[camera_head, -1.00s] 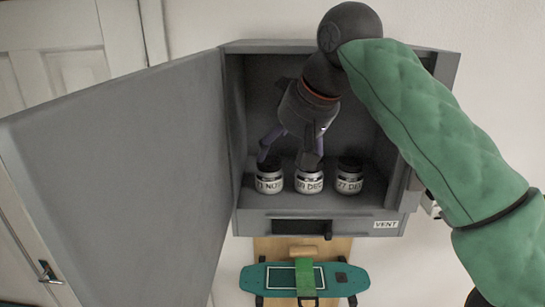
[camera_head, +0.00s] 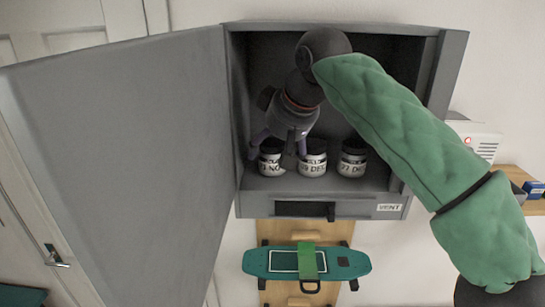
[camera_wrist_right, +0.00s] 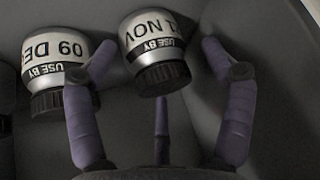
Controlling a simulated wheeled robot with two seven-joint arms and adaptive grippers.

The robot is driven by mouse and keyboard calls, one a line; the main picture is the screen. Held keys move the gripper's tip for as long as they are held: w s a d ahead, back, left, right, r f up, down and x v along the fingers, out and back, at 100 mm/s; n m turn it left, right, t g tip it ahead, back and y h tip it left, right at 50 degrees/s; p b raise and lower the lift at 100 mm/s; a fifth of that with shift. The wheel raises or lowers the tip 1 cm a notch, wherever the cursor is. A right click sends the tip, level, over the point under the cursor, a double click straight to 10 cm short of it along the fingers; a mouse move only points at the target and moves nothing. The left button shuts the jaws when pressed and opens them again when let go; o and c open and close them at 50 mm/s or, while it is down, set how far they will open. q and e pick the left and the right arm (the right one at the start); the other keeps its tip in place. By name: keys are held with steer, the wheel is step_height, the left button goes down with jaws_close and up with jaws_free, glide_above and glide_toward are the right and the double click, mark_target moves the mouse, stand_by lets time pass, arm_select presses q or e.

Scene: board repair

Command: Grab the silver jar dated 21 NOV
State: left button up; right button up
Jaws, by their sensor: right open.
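The silver jar dated 21 NOV (camera_head: 270,163) stands leftmost of three jars on the floor of the open grey cabinet (camera_head: 455,70). Its label reads partly in the right wrist view (camera_wrist_right: 152,38), above a "USE BY" band and a dark lid. My right gripper (camera_head: 279,150) is open over this jar, with a purple finger to each side of it. In the wrist view the jar lies between the two spread fingertips, and a third finger is below its lid. I cannot tell whether any finger touches it. My left gripper is not in view.
The 09 DEC jar (camera_head: 312,165) stands close on the right; one finger is at the gap. The 27 DEC jar (camera_head: 351,165) is further right. The cabinet door (camera_head: 120,170) hangs open at left. A teal board (camera_head: 345,265) is below the cabinet.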

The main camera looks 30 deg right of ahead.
steer(key=c, duration=1.3)
steer(key=shift+o, duration=0.2)
steer(key=shift+r, duration=0.1)
